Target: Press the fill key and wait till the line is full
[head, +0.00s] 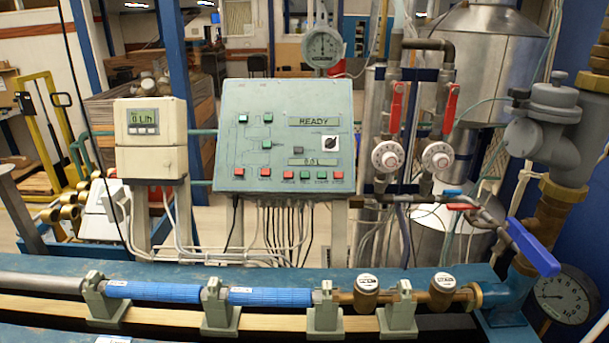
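The control panel (284,130) stands behind the bench, a sloped grey-green box. Its upper display (314,121) reads READY. Its lower display (311,162) seems to read 0.0 L. A row of red and green keys runs along the bottom edge. The fill key (305,175) appears to be the green one right of a red key, though its label is very small. The line (190,292) runs along the bench, with blue pipe sections and two brass meters (367,291) held in grey-green supports. Neither of my grippers is in view.
A white box (151,137) left of the panel reads 0 L/h. Red-handled valves (396,107) and round dials stand right of the panel. A blue lever (532,247) juts out at the right, above a pressure gauge (563,297). The space before the panel looks clear.

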